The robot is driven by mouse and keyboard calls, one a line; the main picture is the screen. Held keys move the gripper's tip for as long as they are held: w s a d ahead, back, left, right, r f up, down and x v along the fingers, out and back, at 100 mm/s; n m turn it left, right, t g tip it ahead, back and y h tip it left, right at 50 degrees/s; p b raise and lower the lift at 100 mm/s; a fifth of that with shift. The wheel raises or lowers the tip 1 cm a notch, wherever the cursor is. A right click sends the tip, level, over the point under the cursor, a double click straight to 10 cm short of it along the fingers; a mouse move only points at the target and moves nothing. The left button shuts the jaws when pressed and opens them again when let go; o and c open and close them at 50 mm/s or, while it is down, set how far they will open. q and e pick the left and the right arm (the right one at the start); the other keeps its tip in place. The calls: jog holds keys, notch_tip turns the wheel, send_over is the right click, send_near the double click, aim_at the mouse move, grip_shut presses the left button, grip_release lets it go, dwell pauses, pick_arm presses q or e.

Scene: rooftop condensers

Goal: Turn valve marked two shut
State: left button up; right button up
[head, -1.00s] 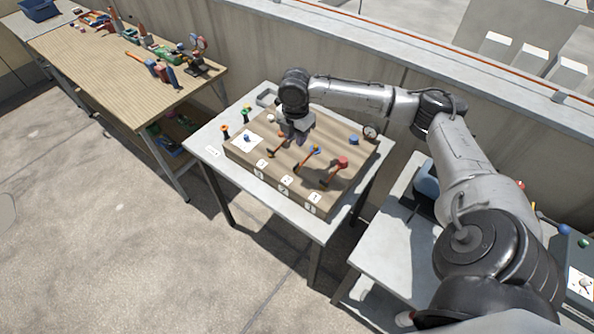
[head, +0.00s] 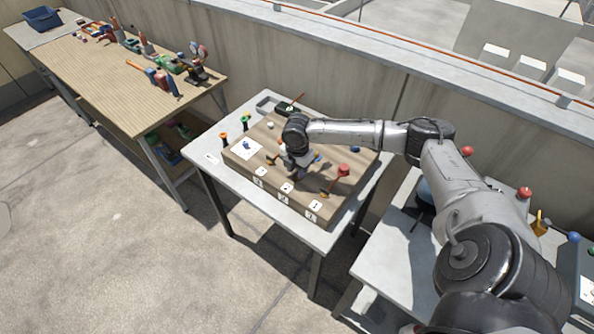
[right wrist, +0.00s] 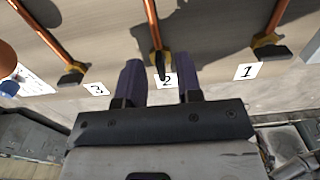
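The valve marked two (right wrist: 157,40) has a copper pipe-like stem and a dark-tipped brass end above the "2" card (right wrist: 167,81) in the right wrist view. My right gripper (right wrist: 162,85) is open, its two purple fingers pointing at that valve, with the dark tip showing between them; I cannot tell whether they touch it. In the head view my right gripper (head: 298,170) is low over the wooden board (head: 240,158) and largely hides this valve. My left gripper is not in view.
Valve three (right wrist: 45,40) and valve one (right wrist: 270,30) flank it closely. The red-knobbed valve (head: 343,170) stands on the board's right side. A workbench (head: 95,70) with tools is at left; a grey table (head: 375,265) is at right.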

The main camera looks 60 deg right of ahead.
jog(key=shift+f, duration=0.35)
grip_shut()
